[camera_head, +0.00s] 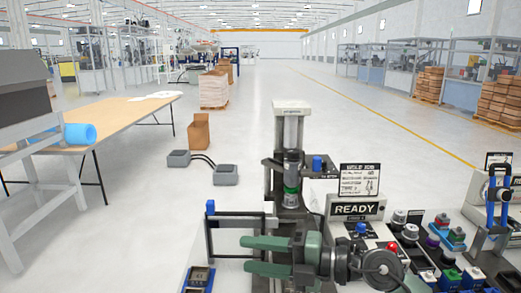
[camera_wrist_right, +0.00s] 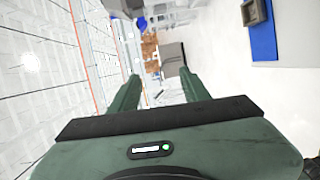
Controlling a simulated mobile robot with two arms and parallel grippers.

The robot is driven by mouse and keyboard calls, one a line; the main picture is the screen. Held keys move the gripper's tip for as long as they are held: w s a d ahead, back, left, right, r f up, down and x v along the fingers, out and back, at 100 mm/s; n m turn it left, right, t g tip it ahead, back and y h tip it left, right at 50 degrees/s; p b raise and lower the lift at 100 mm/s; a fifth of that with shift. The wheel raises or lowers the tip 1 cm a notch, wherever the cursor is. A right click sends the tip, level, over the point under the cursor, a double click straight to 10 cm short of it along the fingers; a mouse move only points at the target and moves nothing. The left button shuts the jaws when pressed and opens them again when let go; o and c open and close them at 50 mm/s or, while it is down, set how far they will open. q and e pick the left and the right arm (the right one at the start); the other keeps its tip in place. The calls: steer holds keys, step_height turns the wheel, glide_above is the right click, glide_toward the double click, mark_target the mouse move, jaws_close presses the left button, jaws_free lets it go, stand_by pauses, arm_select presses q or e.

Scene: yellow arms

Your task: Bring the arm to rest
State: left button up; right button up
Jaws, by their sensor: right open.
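My right gripper (camera_head: 246,256) reaches in from the lower right in the head view, its two green fingers pointing left. The fingers are apart with nothing between them. In the right wrist view the same open gripper (camera_wrist_right: 159,74) shows its two fingers spread, with only distant background in the gap. The gripper is in front of the machine, and I cannot tell how close it is to the black frame behind it. My left gripper is not in view.
A machine with a READY panel (camera_head: 356,209) and a grey column (camera_head: 292,130) stands behind the gripper. Coloured buttons and jars (camera_head: 433,241) stand at right. A black frame (camera_head: 238,216) is just beyond the fingers. A wooden table (camera_head: 110,118) is at left; open floor lies beyond.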

step_height(320, 180, up, 6)
steer(key=d+m+t+y, duration=0.2)
steer(key=m+t+y, duration=0.1)
steer(key=m+t, duration=0.3)
steer(key=w+d+f+m+t+h, duration=0.1)
steer(key=w+d+m+t+h, duration=0.1)
steer(key=d+m+t+h, duration=0.8)
steer(key=s+d+f+m+g+h, duration=0.3)
steer(key=d+f+m+h, duration=0.3)
steer(key=f, duration=0.4)
steer(key=s+d+f+m+g+h, duration=0.2)
steer(key=d+f+m+g+h, duration=0.15)
steer(key=f+m, duration=0.55)
steer(key=s+f+g, duration=0.5)
steer(key=s+f, duration=0.3)
steer(key=s, duration=0.3)
steer(key=s+f+g, duration=0.6)
steer(key=s+f, duration=0.2)
steer(key=s, duration=0.4)
step_height(320, 180, down, 33)
steer(key=s+g+b, duration=0.1)
steer(key=s+b, duration=0.2)
steer(key=b, duration=0.2)
steer(key=s+d+f+g+b, duration=0.1)
steer(key=s+d+f+b, duration=0.2)
steer(key=s+f, duration=1.3)
step_height(320, 180, down, 2)
steer(key=shift+f+n, duration=0.2)
steer(key=shift+n, duration=0.2)
